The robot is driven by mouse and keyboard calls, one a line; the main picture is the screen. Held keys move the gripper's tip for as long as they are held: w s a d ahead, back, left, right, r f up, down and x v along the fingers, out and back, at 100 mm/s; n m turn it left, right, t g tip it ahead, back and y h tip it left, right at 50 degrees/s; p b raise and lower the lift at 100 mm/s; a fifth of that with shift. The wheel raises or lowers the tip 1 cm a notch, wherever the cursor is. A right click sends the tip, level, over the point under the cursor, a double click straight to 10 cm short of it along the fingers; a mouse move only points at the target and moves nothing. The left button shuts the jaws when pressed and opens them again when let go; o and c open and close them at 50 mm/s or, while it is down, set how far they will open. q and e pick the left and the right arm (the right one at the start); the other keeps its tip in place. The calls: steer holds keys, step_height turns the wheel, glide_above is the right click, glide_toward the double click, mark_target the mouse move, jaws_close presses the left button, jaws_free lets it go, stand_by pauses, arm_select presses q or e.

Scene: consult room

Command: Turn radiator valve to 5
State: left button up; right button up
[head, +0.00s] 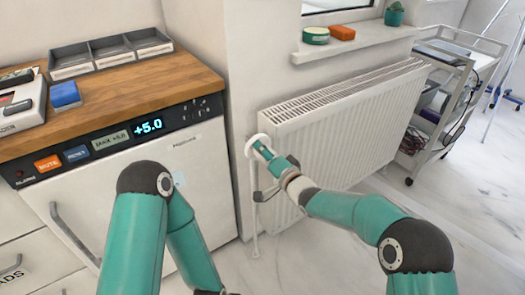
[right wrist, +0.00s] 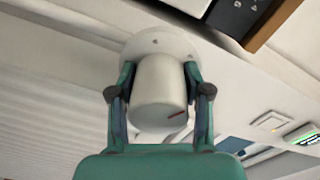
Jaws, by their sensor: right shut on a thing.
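The radiator (head: 335,125) is white and stands against the wall under the window sill. Its valve (head: 254,140) is a white knob at the radiator's near left end. My right gripper (head: 265,151) is at the valve and hides part of it. In the right wrist view, the valve knob (right wrist: 158,90) is a plain white cylinder with a short red mark near its lower right edge. The right gripper's fingers (right wrist: 160,88) are shut on its two sides. No scale numbers can be read. My left arm is at the lower left; its fingers are out of the frame.
A fridge (head: 150,165) with a display reading +5.0 stands left of the radiator under a wooden top (head: 135,92). A wire trolley (head: 440,105) stands to the right.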

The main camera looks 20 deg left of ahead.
steer(key=shift+s+f, duration=0.1)
steer(key=shift+f, duration=0.4)
steer(key=o, duration=1)
steer(key=shift+o, duration=0.8)
steer(key=shift+r, duration=0.25)
steer(key=v, duration=1.2)
